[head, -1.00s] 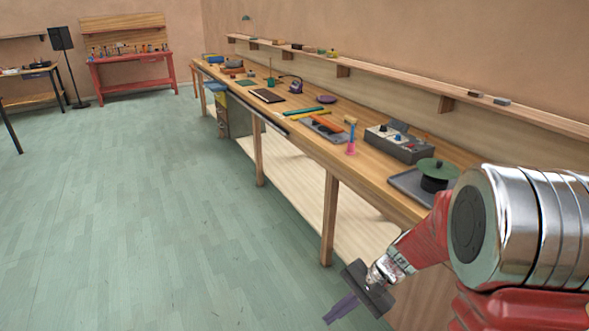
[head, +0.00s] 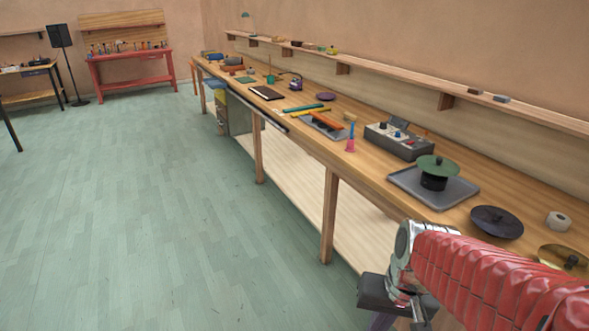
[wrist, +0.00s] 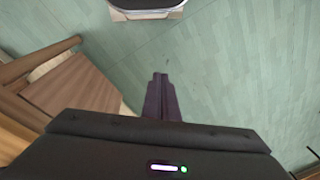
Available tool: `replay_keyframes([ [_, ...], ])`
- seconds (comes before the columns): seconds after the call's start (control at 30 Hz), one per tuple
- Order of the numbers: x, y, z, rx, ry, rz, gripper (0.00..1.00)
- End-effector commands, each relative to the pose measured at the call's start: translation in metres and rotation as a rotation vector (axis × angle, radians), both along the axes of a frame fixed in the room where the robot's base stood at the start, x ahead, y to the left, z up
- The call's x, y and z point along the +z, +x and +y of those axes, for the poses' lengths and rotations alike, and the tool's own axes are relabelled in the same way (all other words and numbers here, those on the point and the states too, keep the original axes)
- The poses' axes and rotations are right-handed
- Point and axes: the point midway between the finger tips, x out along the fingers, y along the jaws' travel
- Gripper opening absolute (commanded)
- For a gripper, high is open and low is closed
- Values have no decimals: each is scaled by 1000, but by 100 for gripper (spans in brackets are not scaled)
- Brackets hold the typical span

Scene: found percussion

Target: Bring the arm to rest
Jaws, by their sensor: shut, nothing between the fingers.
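My gripper shows in the wrist view (wrist: 161,97), with its purple fingers shut together, empty, and pointing over the green plank floor. In the head view my gripper (head: 380,321) is at the bottom right, low in front of the long workbench (head: 290,125). Its dark body shows there, but its fingers are mostly cut off by the picture edge. My red-sleeved arm reaches in from the lower right and hides part of the bench's near end.
On the bench a grey tray (head: 462,193) bears a green disc (head: 437,162) on a black base. Near it are a dark disc (head: 497,221), a brass disc (head: 562,257), a white roll (head: 558,221), a control box (head: 398,142) and a pink bell (head: 350,145). The floor at left is clear.

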Motion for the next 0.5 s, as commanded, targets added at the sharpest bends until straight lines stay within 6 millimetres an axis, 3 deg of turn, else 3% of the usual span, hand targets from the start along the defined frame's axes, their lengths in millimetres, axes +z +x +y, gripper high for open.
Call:
replay_keyframes([
  [0.5,59,-36,-9,122,-150,-235,0],
])
